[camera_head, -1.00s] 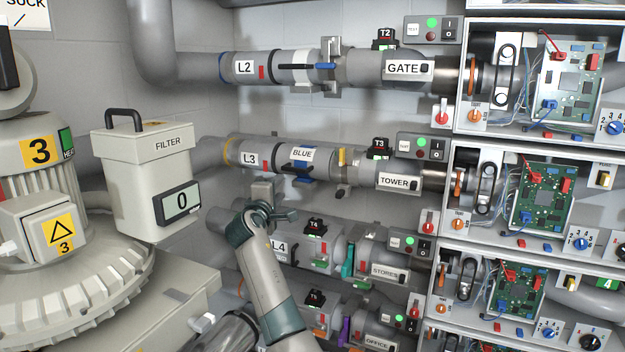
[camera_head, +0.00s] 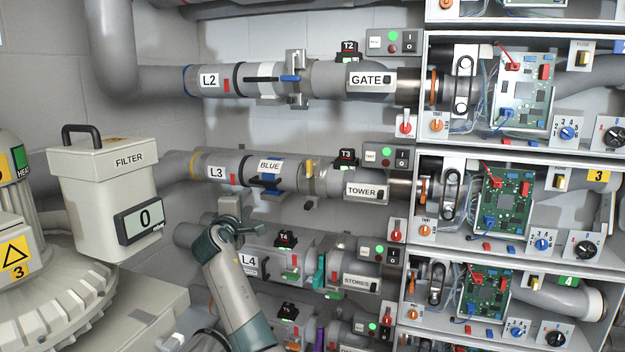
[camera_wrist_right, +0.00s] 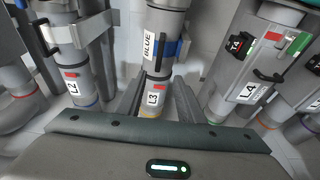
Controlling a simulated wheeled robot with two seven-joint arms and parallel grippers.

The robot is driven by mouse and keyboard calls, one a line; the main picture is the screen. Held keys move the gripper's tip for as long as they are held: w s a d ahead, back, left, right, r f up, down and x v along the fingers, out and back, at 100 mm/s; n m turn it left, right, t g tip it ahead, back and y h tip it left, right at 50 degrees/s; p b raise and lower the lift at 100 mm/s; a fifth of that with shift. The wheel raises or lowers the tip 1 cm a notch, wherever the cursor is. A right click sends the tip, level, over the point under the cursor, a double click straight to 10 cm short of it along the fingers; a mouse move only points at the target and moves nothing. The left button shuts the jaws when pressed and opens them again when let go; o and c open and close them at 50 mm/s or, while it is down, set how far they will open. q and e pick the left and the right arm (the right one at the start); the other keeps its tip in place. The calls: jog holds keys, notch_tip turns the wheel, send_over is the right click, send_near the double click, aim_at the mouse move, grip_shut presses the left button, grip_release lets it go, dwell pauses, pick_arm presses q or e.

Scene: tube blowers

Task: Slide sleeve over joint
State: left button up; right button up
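The L3 pipe (camera_head: 215,167) runs level along the wall. I cannot tell which seam there is the joint. My right gripper (camera_head: 242,230) is below the L3 pipe, near its L3 label. In the right wrist view its two fingers (camera_wrist_right: 158,100) are spread, with the L3 pipe (camera_wrist_right: 156,88) showing between them and the BLUE band (camera_wrist_right: 157,42) beyond. They appear apart from the pipe and hold nothing. My left gripper is not in view.
The L4 unit (camera_head: 249,263) lies close below and right of the gripper. A filter box (camera_head: 105,185) stands at left. Open cabinets with circuit boards (camera_head: 505,205) fill the right.

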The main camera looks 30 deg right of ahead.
dwell(0.4)
